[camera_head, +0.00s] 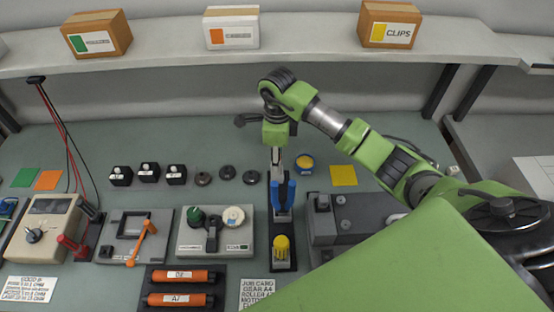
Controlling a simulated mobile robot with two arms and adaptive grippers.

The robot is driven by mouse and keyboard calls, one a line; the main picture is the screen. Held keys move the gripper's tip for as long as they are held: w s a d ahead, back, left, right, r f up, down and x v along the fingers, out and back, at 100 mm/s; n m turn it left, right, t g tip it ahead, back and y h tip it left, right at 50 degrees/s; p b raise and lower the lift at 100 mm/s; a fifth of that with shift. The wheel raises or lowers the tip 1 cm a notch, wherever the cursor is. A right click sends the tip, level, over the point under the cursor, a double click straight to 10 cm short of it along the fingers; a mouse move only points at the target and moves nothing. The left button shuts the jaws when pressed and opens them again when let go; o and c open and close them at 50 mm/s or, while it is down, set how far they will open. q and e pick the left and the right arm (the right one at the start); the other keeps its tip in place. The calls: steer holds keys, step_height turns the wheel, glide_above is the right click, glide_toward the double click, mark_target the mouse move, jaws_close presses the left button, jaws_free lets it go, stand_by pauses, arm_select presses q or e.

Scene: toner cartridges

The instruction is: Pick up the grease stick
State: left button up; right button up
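My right arm comes in from the right, and its gripper (277,165) points down over the far end of a narrow black tray (283,266). A blue piece (283,196) stands in this tray just below the fingers, and a yellow ribbed piece (282,245) sits at the near end. No label tells me which of them is the grease stick. The fingers are small and partly covered by the wrist, so I cannot tell whether they are open, shut or touching the blue piece. My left gripper is out of view.
Left of the tray is a grey fixture (190,241) with green and cream knobs. Right of it is a dark grey block fixture (345,222). Two orange rollers (182,276) lie in a black tray in front. A shelf (170,60) with boxes runs across the back.

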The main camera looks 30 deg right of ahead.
steer(key=shift+f, duration=0.5)
steer(key=c, duration=0.9)
steer(key=shift+c, duration=0.2)
steer(key=shift+r, duration=0.2)
